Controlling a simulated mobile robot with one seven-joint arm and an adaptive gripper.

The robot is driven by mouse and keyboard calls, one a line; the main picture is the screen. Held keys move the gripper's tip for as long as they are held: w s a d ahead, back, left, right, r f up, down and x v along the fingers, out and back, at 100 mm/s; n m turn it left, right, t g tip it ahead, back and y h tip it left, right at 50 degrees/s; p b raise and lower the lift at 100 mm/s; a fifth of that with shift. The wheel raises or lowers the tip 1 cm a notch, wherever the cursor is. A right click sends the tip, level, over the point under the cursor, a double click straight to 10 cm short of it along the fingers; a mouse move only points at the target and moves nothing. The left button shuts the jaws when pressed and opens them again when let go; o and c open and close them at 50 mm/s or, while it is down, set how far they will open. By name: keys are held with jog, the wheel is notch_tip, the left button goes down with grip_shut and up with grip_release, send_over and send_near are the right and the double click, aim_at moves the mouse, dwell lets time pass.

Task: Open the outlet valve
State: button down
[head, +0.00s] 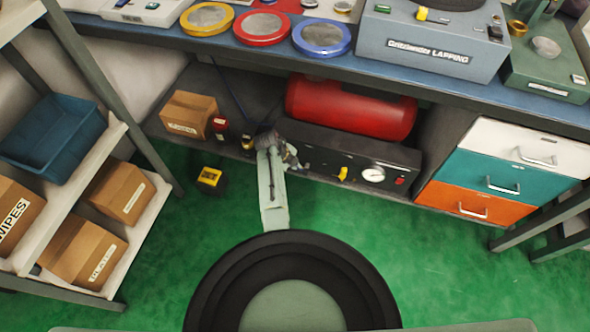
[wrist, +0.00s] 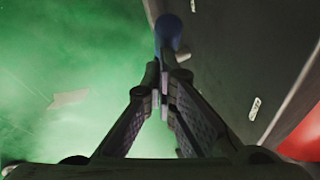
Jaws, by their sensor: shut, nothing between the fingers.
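The air compressor under the bench has a red tank (head: 350,108) and a black front panel (head: 322,153). A small yellow lever (head: 342,174) on the panel, left of a round white gauge (head: 373,175), looks like the outlet valve. My gripper (head: 292,157) is at the panel's left end, left of the lever and apart from it. In the wrist view my gripper (wrist: 163,92) has its fingertips together with nothing between them. A blurred blue rounded thing (wrist: 168,32) shows just beyond them; I cannot tell what it is. The yellow lever does not show in the wrist view.
A cardboard box (head: 188,114) stands left of the compressor. A yellow-and-black object (head: 209,178) lies at the left. A drawer unit (head: 503,172) stands right, and a shelf with a blue bin (head: 55,138) stands left. The green floor (head: 430,260) in front is clear.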

jog(key=a+f+h+b, duration=0.1)
jog(key=f+b, duration=0.1)
jog(key=b, duration=0.4)
jog(key=w+a+f+g+h+b, duration=0.1)
jog(key=a+h+b, duration=0.1)
jog(key=b, duration=0.4)
jog(key=shift+a+f+n+h, duration=0.1)
jog(key=shift+f+n+h, duration=0.2)
jog(key=shift+f+n, duration=0.1)
jog(key=shift+r, duration=0.1)
